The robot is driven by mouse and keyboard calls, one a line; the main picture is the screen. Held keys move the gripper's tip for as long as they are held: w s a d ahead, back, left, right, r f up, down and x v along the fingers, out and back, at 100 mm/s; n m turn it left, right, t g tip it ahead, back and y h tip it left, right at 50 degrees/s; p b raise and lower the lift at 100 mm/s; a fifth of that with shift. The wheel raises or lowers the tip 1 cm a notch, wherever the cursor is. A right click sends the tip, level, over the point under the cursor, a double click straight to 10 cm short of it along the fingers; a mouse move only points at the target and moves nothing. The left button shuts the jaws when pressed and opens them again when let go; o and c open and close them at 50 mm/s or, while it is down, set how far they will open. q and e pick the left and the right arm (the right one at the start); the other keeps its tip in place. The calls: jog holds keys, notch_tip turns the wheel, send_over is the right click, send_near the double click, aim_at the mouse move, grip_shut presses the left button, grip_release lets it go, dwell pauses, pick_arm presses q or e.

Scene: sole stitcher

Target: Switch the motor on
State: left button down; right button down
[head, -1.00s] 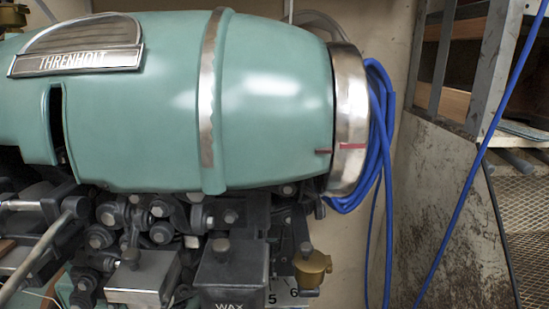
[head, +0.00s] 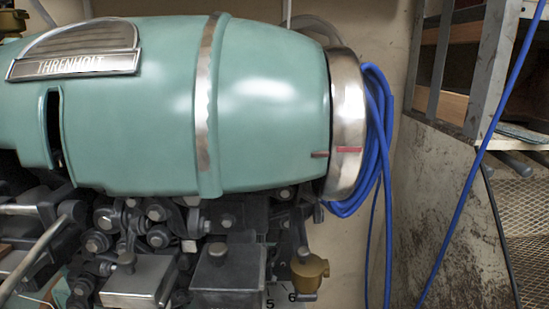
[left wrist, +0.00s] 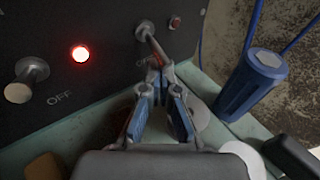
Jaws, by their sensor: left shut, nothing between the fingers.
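A black panel (left wrist: 50,25) fills the upper left of the left wrist view. It carries a metal toggle switch (left wrist: 20,90) at the left, beside the word OFF. A second toggle switch (left wrist: 148,36) is in the middle, with a partly covered OFF label below it. A red lamp (left wrist: 80,54) glows between them; another red lamp (left wrist: 175,21) is dark. My left gripper (left wrist: 157,76) is shut and empty, its tips just below the middle toggle; I cannot tell whether they touch it. In the head view, the panel and both grippers are out of sight.
The green machine housing (head: 265,105) spans the head view, with dark mechanism below. Blue cable (head: 375,150) hangs at its right end, near a metal shelf frame (head: 475,60). In the left wrist view, a blue cylinder (left wrist: 250,85) stands close right of the gripper.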

pick_arm(q)
jog(key=shift+r, duration=0.25)
dwell(0.4)
jog(key=shift+r, duration=0.65)
jog(key=shift+f, duration=0.15)
